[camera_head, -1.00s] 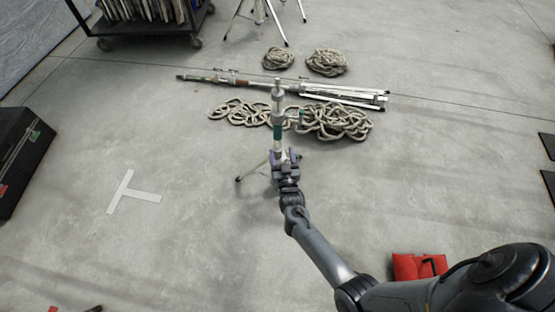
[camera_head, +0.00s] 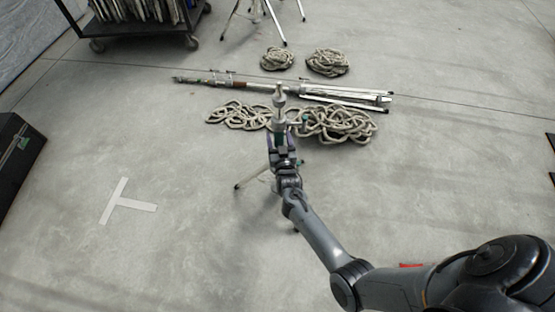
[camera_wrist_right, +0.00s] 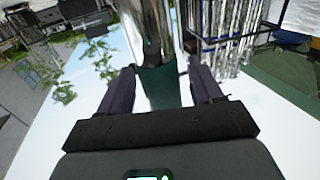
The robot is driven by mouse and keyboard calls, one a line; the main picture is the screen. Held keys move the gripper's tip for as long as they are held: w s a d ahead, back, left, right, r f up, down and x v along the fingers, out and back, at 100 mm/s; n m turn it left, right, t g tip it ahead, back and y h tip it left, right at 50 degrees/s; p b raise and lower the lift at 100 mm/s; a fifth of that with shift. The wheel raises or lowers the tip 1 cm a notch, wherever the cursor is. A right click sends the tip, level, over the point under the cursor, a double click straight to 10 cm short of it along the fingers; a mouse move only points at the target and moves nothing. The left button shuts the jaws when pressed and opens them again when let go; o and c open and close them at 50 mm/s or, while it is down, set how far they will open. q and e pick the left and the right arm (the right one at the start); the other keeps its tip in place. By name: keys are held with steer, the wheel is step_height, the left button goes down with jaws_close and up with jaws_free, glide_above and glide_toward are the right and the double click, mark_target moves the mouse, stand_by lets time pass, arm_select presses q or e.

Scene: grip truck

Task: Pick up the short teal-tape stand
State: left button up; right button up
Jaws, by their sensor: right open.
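The short stand (camera_head: 279,103) is upright on the concrete floor, with a metal upper post and one dark-tipped leg showing at lower left. My right gripper (camera_head: 283,143) is at the stand's column and hides much of its middle in the head view. In the right wrist view the chrome post (camera_wrist_right: 147,35) and its teal tape band (camera_wrist_right: 157,86) lie between the two fingers of my right gripper (camera_wrist_right: 160,84). The fingers are open, with a narrow gap visible on each side of the band. My left gripper is out of view.
Coiled rope (camera_head: 340,124) lies just behind the stand. A folded long stand (camera_head: 240,83) lies beyond it, with two rope coils (camera_head: 327,62) farther back. A loaded cart (camera_head: 140,30) stands at upper left. The floor left of the stand is clear apart from a white T mark (camera_head: 125,202).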

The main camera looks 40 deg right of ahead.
steer(key=shift+w+d, duration=0.2)
steer(key=shift+w, duration=0.15)
steer(key=shift+s+a+f, duration=0.1)
steer(key=shift+s+a, duration=0.2)
steer(key=shift+c, duration=0.3)
steer(key=shift+s+a+f, duration=0.15)
steer(key=shift+s, duration=0.2)
steer(key=shift+c, duration=1.1)
steer(key=shift+s+a, duration=0.1)
steer(key=shift+c, duration=1.2)
steer(key=shift+w, duration=0.2)
steer(key=c, duration=0.5)
steer(key=shift+w+d, duration=0.1)
steer(key=shift+d, duration=0.1)
jaws_close()
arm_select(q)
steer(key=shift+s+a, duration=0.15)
